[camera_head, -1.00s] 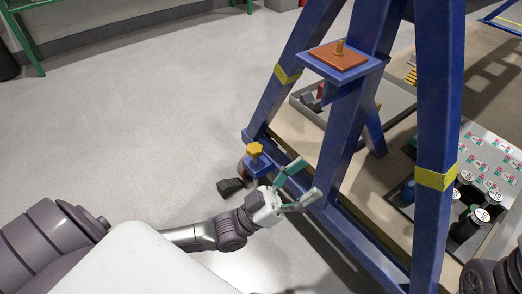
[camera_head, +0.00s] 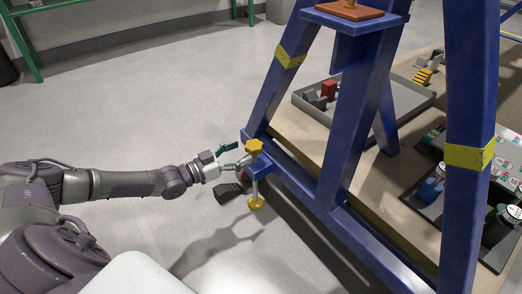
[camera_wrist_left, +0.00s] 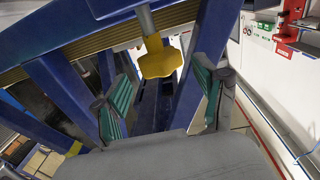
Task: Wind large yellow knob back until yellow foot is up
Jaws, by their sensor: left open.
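The large yellow knob (camera_head: 254,147) sits on top of a threaded rod at the blue frame's corner bracket (camera_head: 268,165). The yellow foot (camera_head: 256,202) is at the rod's lower end, well below the bracket, close to the floor; I cannot tell whether it touches. My left gripper (camera_head: 240,155) is open and has come to the knob from the left. In the left wrist view the knob (camera_wrist_left: 158,62) lies ahead between the open green-padded fingers (camera_wrist_left: 163,72), with no clear contact. My right gripper is not in view.
A black wedge (camera_head: 228,192) lies on the floor beside the foot, near a caster. Blue frame legs (camera_head: 345,140) and a bench top (camera_head: 300,132) with a grey tray (camera_head: 392,108) stand to the right.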

